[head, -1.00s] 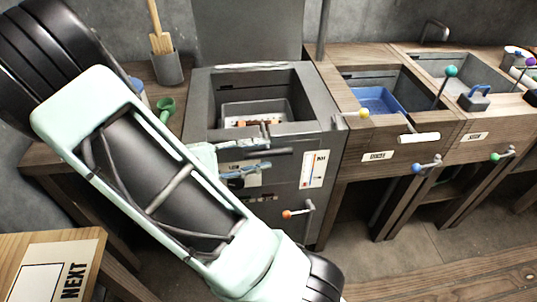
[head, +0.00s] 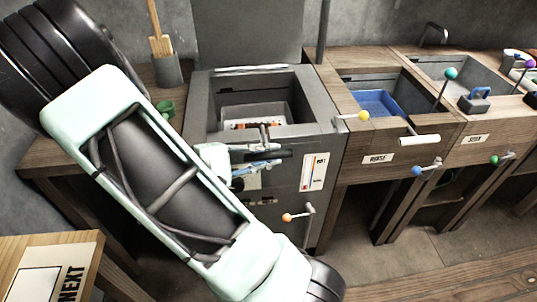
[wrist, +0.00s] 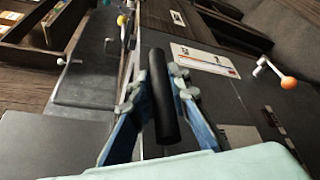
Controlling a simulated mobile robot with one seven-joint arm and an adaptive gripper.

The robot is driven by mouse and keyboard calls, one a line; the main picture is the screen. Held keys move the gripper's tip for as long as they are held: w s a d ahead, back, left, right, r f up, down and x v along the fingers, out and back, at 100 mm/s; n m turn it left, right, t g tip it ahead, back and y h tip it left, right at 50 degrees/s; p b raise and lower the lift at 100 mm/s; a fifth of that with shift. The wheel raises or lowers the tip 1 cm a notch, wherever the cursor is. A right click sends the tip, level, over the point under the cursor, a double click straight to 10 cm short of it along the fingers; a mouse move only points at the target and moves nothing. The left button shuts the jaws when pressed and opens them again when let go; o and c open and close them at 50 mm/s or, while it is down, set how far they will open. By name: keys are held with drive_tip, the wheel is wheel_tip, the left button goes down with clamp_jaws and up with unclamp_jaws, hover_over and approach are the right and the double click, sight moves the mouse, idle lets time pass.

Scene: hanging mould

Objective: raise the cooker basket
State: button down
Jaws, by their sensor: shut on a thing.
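The grey cooker (head: 322,120) stands in the middle of the head view with its top open. The pale basket (head: 235,113) sits inside its well, with orange and white contents partly in view. A black bar handle (wrist: 163,95) runs between my two blue fingers in the wrist view. My gripper (wrist: 158,92) is shut on this handle. In the head view my gripper (head: 268,158) is at the cooker's front, just below its rim. The fingers and my arm hide part of the handle and of the front.
An orange-knobbed lever (head: 287,217) and a gauge label (head: 314,171) are on the cooker's front. To the right is a wooden rinse station with a blue tub (head: 377,101) and a yellow-knobbed lever (head: 363,115).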

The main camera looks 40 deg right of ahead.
wheel_tip(320, 180, up, 18)
drive_tip(key=p, duration=1.4)
drive_tip(key=shift+f, duration=0.25)
drive_tip(key=shift+w, duration=0.1)
drive_tip(key=c, duration=1.8)
unclamp_jaws()
drive_tip(key=shift+c, duration=0.2)
drive_tip(key=v, duration=1.2)
drive_tip(key=shift+a, duration=0.1)
